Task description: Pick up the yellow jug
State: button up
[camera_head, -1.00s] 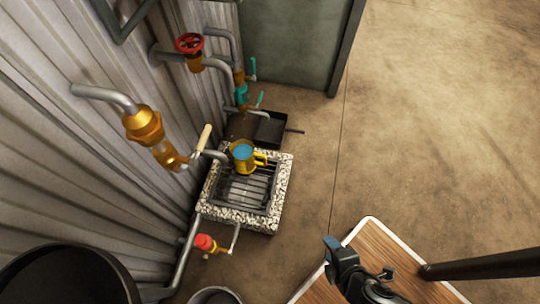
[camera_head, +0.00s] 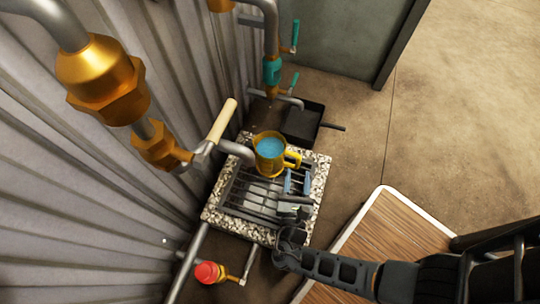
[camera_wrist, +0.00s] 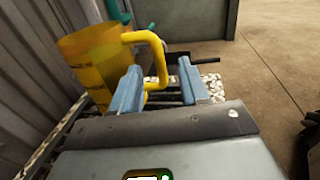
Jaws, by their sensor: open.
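The yellow jug (camera_head: 269,156) stands upright on the metal grate, under the grey spout, with blue-looking liquid inside. Its handle points right in the head view. In the wrist view the jug (camera_wrist: 92,62) is at the upper left, and its handle (camera_wrist: 157,60) shows between my two blue fingertips. My gripper (camera_head: 297,182) is open, just to the right of and below the jug in the head view, with its fingers close to the handle. My gripper (camera_wrist: 158,90) has its fingers apart in the wrist view. I cannot tell whether a finger touches the handle.
The grate (camera_head: 247,207) sits in a speckled stone surround (camera_head: 317,183). A brass valve with a pale lever (camera_head: 222,120) hangs at the left by the corrugated wall. A black pan (camera_head: 303,122) lies behind. A wooden tabletop (camera_head: 390,240) is at the right; a red-capped tap (camera_head: 207,272) is below.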

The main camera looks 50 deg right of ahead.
aim_at(298, 162)
jog(key=shift+w, duration=0.25)
jog(key=shift+r+b+x, duration=0.15)
jog(key=shift+b+x, duration=0.35)
jog(key=shift+x, duration=1.4)
jog(key=shift+r+b+x, duration=0.1)
jog(key=shift+b+x, duration=0.4)
jog(key=shift+x, duration=1.45)
jog(key=shift+c, duration=0.4)
grip_shut()
